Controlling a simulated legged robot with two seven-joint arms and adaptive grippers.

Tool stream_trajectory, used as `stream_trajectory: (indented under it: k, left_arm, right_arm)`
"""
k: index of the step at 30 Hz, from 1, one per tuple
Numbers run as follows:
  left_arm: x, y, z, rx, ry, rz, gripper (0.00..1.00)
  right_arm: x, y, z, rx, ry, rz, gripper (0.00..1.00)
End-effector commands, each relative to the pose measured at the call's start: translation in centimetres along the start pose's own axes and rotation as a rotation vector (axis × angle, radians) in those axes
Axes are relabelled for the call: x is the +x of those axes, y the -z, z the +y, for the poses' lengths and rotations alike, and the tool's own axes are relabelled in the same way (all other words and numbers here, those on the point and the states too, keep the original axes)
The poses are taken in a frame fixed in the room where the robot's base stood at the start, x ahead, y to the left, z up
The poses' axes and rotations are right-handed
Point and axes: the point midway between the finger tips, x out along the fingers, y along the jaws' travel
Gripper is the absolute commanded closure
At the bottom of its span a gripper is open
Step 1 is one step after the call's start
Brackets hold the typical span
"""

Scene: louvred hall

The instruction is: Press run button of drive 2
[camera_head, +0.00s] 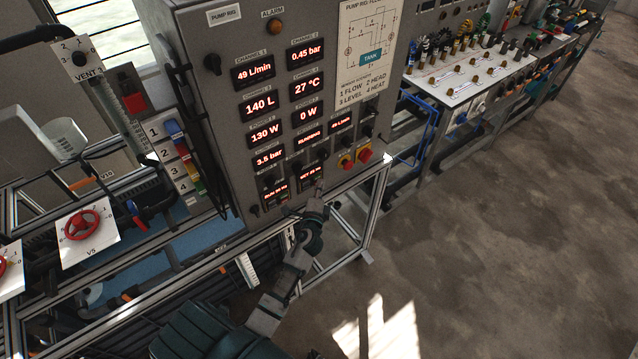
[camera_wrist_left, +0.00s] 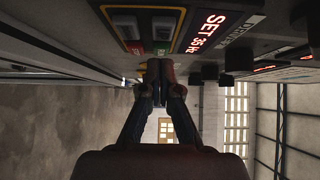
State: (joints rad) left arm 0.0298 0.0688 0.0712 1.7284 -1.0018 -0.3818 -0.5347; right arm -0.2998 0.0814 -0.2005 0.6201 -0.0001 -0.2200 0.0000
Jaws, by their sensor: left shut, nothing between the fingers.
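The grey pump rig panel (camera_head: 210,60) fills the middle of the head view, with a drive display (camera_head: 311,172) low on it. In the left wrist view the drive's red display (camera_wrist_left: 207,30) reads SET 35 Hz. The drive label is partly readable. My left gripper (camera_wrist_left: 160,66) is shut and empty, its fingertips close to the panel near the green button; I cannot tell whether they touch. It also shows in the head view (camera_head: 319,190), hiding part of the panel's lower edge.
Black knobs (camera_wrist_left: 238,59) stick out beside the drive. Red and yellow emergency knobs (camera_head: 364,155) are to the right of my gripper. A metal frame (camera_head: 375,205) stands under the panel. A red valve wheel (camera_head: 82,225) is at left. Open floor (camera_head: 500,230) lies at right.

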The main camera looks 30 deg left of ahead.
Motion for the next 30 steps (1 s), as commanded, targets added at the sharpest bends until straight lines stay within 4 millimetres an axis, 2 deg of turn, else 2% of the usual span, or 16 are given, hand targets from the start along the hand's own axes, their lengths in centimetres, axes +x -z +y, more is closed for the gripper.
stream_trajectory:
  k: [13,19,30]
  left_arm:
    - [0.5,-0.4,0.0,-0.002,0.000,0.000,1.00]
    - [1.7,-1.8,0.0,0.001,0.001,-0.002,1.00]
    - [2.0,-2.3,-0.1,-0.003,0.002,-0.007,1.00]
  right_arm:
    - [-0.1,0.1,-0.3,0.002,0.004,0.001,0.57]
    - [-0.1,0.1,-0.3,0.002,0.004,0.001,0.57]
    - [-0.1,0.0,0.0,0.001,0.000,0.000,0.57]
